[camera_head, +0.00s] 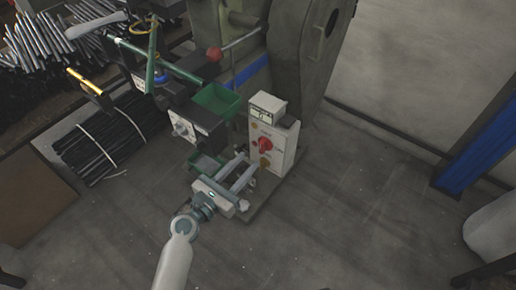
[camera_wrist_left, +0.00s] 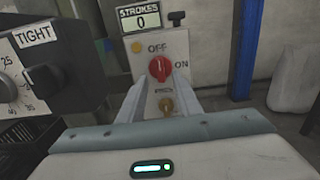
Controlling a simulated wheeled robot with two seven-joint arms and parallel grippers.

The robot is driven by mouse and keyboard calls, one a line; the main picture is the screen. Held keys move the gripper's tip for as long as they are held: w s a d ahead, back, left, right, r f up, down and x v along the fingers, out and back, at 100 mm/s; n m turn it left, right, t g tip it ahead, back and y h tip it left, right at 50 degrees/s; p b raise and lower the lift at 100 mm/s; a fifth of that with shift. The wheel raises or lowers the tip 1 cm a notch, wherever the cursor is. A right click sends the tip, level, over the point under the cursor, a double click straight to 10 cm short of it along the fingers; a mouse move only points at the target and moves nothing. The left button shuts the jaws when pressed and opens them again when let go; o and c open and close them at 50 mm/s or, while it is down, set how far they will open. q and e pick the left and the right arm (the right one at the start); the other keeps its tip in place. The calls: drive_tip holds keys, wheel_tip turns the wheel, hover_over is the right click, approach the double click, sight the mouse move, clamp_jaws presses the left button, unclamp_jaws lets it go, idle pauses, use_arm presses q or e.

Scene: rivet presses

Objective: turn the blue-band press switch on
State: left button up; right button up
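The switch is a red knob (camera_head: 265,145) on the pale control box (camera_head: 283,150) of the green-grey press. In the left wrist view the red knob (camera_wrist_left: 160,68) sits between the words OFF and ON. Which way it points is not clear. My left gripper (camera_head: 247,167) is in front of the box, with its two fingers spread and nothing between them. In the wrist view the fingers (camera_wrist_left: 158,90) reach toward the knob from below, one on each side; whether they touch it is not clear. My right gripper is not in view.
A STROKES counter (camera_wrist_left: 142,20) reading 0 tops the box. A black box labelled TIGHT (camera_wrist_left: 45,70) stands close on the left. Green bins (camera_head: 217,100) and dark rod bundles (camera_head: 100,140) lie left. A blue post (camera_head: 480,155) is at right. The floor between is clear.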

sight(260, 148)
use_arm(q)
drive_tip(key=x, duration=0.6)
drive_tip(key=shift+w+d, duration=0.25)
drive_tip(key=shift+w, duration=0.1)
clamp_jaws()
